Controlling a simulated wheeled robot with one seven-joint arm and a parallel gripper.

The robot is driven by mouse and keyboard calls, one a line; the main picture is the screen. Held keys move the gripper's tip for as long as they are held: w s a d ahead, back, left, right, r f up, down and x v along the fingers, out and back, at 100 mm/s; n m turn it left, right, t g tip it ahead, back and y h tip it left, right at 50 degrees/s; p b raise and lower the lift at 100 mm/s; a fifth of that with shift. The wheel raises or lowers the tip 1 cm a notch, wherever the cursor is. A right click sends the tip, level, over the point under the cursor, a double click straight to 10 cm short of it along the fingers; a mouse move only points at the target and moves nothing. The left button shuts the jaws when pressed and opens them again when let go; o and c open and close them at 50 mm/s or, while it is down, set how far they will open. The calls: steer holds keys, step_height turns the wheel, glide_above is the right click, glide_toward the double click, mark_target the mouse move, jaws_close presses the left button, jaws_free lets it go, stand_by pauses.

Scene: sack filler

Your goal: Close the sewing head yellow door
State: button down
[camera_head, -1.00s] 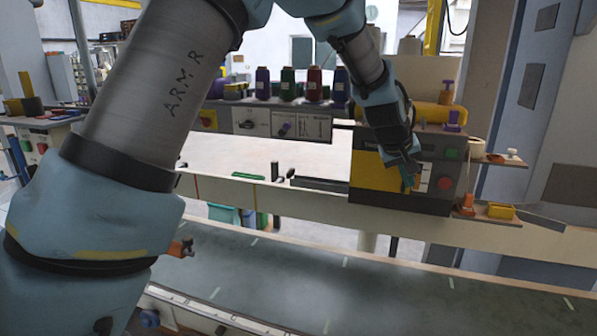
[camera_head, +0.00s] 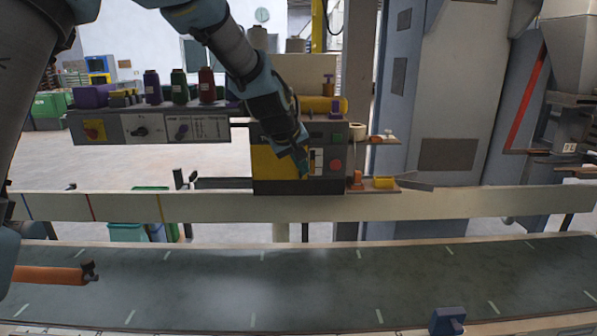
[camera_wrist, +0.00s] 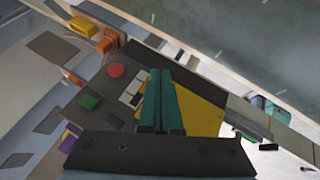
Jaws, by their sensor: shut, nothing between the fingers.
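The sewing head (camera_head: 322,185) is a dark box on the beam beyond the conveyor. Its yellow door (camera_head: 268,165) covers the left part of its front and looks about flat against it. Part of the door is hidden behind my arm. My gripper (camera_head: 304,170) is at the door's right edge, beside the white switches. In the wrist view my teal fingers (camera_wrist: 160,85) are together and empty, with the yellow door (camera_wrist: 203,112) right next to them. I cannot tell whether they touch it.
A red button (camera_head: 336,165) and a green button (camera_head: 337,139) sit right of my gripper. A small shelf with a yellow tray (camera_head: 383,182) juts out at right. Thread spools (camera_head: 179,87) stand left on a control panel. The conveyor belt (camera_head: 230,280) in front is mostly clear.

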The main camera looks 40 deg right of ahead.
steer(key=s+a+r+b, duration=0.1)
steer(key=s+r+b, duration=0.1)
steer(key=s+r, duration=0.3)
steer(key=shift+r, duration=0.9)
steer(key=w+a+f+n+y, duration=0.1)
steer(key=w+a+f, duration=0.25)
steer(key=a, duration=0.55)
steer(key=w+a+f+y, duration=0.2)
steer(key=w+a, duration=0.3)
steer(key=a, duration=0.4)
steer(key=w+a+f+n+y, duration=0.1)
steer(key=w+a+f, duration=0.3)
steer(key=a, duration=0.5)
steer(key=s+a+f+y, duration=0.1)
steer(key=s+a+f, duration=0.1)
steer(key=a, duration=0.6)
steer(key=s+a+f+n+y, duration=0.1)
steer(key=s+a+f, duration=0.1)
steer(key=a, duration=0.7)
steer(key=s+a+f+g, duration=0.1)
steer(key=s+a+f, duration=0.2)
steer(key=a, duration=0.6)
steer(key=shift+s+a+n+y, duration=0.2)
steer(key=shift+s+n+y, duration=0.15)
steer(key=shift+n+y, duration=0.05)
